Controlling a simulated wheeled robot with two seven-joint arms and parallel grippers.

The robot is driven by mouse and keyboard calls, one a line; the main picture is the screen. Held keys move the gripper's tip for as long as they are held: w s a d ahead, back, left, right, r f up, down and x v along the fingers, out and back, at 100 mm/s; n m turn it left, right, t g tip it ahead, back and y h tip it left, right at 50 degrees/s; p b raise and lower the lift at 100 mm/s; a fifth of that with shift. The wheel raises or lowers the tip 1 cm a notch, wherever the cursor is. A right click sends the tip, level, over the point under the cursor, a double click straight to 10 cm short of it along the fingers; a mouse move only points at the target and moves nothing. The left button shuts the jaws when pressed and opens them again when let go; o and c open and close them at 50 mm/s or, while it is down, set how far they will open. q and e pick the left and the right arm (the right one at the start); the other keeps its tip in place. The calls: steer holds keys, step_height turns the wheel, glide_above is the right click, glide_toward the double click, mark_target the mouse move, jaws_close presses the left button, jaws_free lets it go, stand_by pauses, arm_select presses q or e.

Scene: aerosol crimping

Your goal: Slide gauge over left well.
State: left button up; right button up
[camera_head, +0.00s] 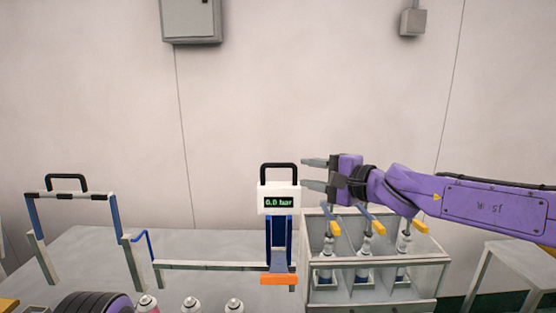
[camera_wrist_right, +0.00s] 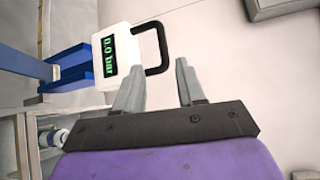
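The gauge (camera_head: 277,203) is a white box with a green "0.0 bar" display and a black loop handle (camera_head: 279,165). It sits on a blue upright (camera_head: 279,235) with an orange block (camera_head: 279,280) at its foot, at the right end of a grey rail (camera_head: 210,265). My right gripper (camera_head: 303,173) is open and empty, just right of the handle. In the right wrist view the gauge (camera_wrist_right: 120,55) shows, its handle lying just beyond the parted fingertips (camera_wrist_right: 158,80). My left gripper is out of view. I cannot make out the left well.
Right of the gauge, a grey divided rack (camera_head: 375,295) holds several valve-like pieces with yellow levers. A blue-and-grey frame with a black handle (camera_head: 66,178) stands at the left. Several can tops (camera_head: 191,304) show along the bottom edge. The wall behind is clear around the gauge.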

mark_target(281, 166)
steer(key=x, duration=0.2)
steer(key=p+x, duration=0.1)
steer(key=x, duration=0.3)
steer(key=shift+s+a+r+p, duration=0.1)
steer(key=shift+a+r+p, duration=0.15)
steer(key=shift+r+p, duration=0.15)
steer(key=x, duration=0.1)
steer(key=p+x, duration=0.1)
steer(key=x, duration=0.2)
steer(key=shift+w+f, duration=0.4)
steer(key=shift+s+d+r, duration=0.1)
steer(key=shift+s, duration=0.1)
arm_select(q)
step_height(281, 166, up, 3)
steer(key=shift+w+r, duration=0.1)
arm_select(e)
jaws_close()
